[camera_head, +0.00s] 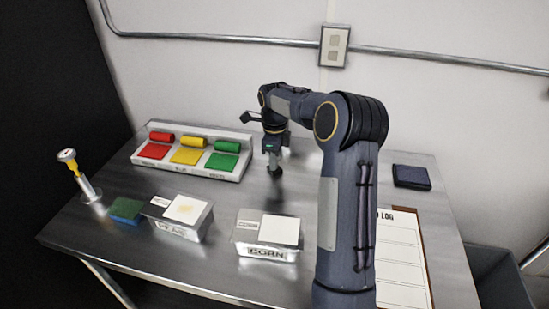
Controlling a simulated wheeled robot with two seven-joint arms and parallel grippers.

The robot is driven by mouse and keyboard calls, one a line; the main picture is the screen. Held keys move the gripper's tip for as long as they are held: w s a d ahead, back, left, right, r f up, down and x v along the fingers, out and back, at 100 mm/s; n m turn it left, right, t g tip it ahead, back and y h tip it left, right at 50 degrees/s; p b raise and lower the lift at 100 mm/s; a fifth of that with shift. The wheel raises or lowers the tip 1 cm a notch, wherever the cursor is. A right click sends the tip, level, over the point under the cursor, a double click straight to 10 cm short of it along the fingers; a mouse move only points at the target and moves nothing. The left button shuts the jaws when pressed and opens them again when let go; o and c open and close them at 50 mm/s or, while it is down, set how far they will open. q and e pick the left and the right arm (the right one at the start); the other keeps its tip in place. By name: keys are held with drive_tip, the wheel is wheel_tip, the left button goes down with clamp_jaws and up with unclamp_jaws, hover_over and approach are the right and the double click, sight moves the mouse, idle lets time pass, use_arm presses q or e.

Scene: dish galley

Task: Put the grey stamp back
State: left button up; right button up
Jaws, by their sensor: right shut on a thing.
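My right gripper (272,152) reaches over the middle of the table and points down. It is shut on a small dark grey thing, which looks like the grey stamp (275,171). The stamp hangs upright to the right of the rack of coloured pieces, and a shadow falls on the table below it. Its upper part is hidden by the fingers. A dark square pad (411,177) lies at the right of the table, apart from the gripper. My left gripper is not in view.
A white rack (190,172) holds red, yellow and green pieces. A PEAS box (180,233) and a CORN box (265,253) stand in front, beside a green-blue block (126,210). A yellow-stemmed tool stands in a metal holder (91,191). A log sheet (400,265) lies right of my arm.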

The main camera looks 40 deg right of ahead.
drive_tip(key=o, duration=0.8)
wheel_tip(320, 180, up, 8)
drive_tip(key=shift+f, duration=0.2)
drive_tip(key=shift+s+a+r, duration=0.2)
drive_tip(key=shift+r, duration=0.15)
drive_tip(key=s+a+r+n+t+y, duration=0.2)
drive_tip(key=s+a+r+n+t, duration=0.25)
drive_tip(key=s+a+n, duration=0.95)
drive_tip(key=s+a+f+n, duration=0.2)
drive_tip(key=s+a+n, duration=0.1)
drive_tip(key=s+n, duration=0.1)
drive_tip(key=s+a+f+n+y, duration=0.1)
drive_tip(key=s+a+f+n, duration=0.1)
drive_tip(key=s+a+n, duration=0.1)
drive_tip(key=s+a+f+n+t, duration=0.1)
drive_tip(key=s+a+f+n, duration=0.1)
drive_tip(key=s+n, duration=0.3)
drive_tip(key=shift+s+a+n+y, duration=0.3)
drive_tip(key=shift+s+a+y, duration=0.1)
drive_tip(key=shift+s, duration=0.7)
